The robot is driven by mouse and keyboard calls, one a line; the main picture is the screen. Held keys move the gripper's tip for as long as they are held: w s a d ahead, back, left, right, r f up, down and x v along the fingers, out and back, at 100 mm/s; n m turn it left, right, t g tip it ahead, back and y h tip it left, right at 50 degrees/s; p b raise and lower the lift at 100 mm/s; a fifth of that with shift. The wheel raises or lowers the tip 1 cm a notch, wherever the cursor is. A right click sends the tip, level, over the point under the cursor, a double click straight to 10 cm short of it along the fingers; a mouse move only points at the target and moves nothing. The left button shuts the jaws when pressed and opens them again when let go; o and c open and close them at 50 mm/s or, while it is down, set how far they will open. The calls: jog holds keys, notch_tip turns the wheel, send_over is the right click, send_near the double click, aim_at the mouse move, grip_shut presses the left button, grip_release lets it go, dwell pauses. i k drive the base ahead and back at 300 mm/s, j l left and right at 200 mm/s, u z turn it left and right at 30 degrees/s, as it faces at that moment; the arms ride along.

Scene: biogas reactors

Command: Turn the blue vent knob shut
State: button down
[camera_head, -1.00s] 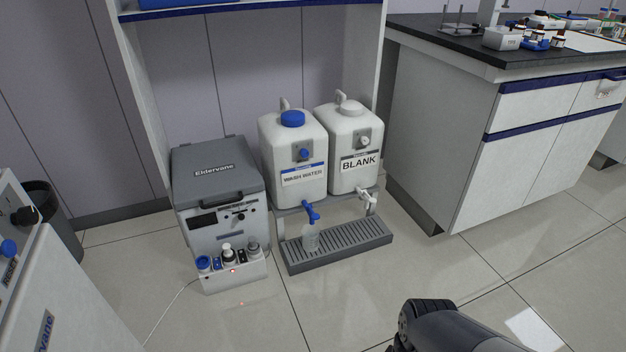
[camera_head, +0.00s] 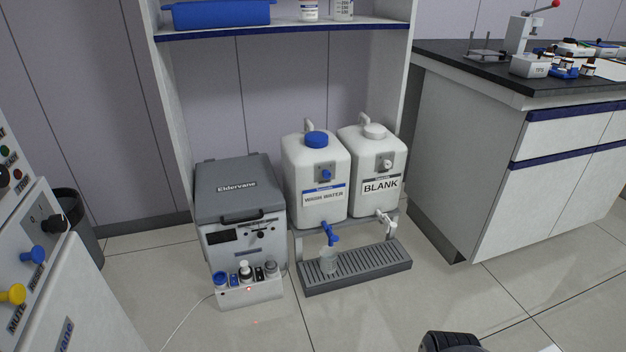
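The blue vent knob (camera_head: 326,174) sits on a small grey plate on the front of the white WASH WATER tank (camera_head: 305,160), above its label. It is small here, and I cannot tell which way it is turned. This tank has a blue cap (camera_head: 316,139) on top and a blue tap (camera_head: 330,234) low in front. A dark part of my arm shows at the bottom edge, right of centre, well away from the tank. My gripper's fingers are not in view.
The white BLANK tank (camera_head: 365,150) with a pale knob (camera_head: 387,164) stands close on the right. A grey Eldervane box (camera_head: 235,190) is on the left, with small bottles in a white rack (camera_head: 262,292) before it. A shelf (camera_head: 285,30) hangs above. The floor in front is clear.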

aim_at(326, 174)
jog(key=i+j+u, duration=0.5)
jog(key=i+u, duration=0.2)
